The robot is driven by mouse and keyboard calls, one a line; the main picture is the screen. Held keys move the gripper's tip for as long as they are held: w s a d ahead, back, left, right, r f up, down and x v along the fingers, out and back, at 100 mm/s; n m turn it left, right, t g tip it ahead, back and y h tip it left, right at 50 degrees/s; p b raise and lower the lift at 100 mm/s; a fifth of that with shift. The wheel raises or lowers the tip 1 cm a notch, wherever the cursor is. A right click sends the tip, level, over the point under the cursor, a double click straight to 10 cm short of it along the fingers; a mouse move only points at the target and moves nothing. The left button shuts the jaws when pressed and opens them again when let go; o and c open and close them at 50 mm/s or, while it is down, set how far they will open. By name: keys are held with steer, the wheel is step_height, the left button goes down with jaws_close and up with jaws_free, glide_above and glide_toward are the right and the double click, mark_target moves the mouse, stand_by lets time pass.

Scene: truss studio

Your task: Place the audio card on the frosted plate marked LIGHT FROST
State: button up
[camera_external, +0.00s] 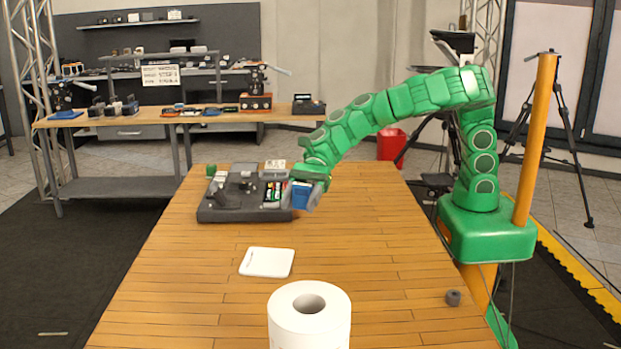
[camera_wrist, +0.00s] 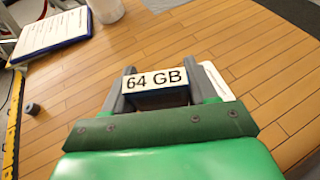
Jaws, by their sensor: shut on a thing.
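My gripper (camera_external: 312,185) is shut on a blue block-like card (camera_external: 300,196), held at the right side of the dark organiser. In the wrist view my gripper (camera_wrist: 160,92) has a finger on each side of the card, whose white label (camera_wrist: 156,80) reads 64 GB. Nothing legible marks it as audio. A white, rounded plate (camera_external: 267,262) lies flat on the wooden table, nearer the camera than my gripper. Its surface looks bare except for a small mark too small to read. Part of a white plate (camera_wrist: 218,82) shows behind the right finger in the wrist view.
The dark organiser (camera_external: 222,214) holds several small items. A white paper roll (camera_external: 310,322) stands at the table's near edge. A small grey cylinder (camera_external: 453,297) sits at the right. A clipboard (camera_wrist: 50,35) shows in the wrist view. The table around the plate is clear.

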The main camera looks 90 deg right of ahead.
steer(key=w+a+f, duration=0.2)
steer(key=w+a, duration=0.1)
steer(key=w, duration=0.1)
glide_above(265, 264)
steer(key=shift+f, duration=4.6)
steer(key=shift+w+f, duration=0.1)
steer(key=o, duration=1)
steer(key=shift+v, duration=6.05)
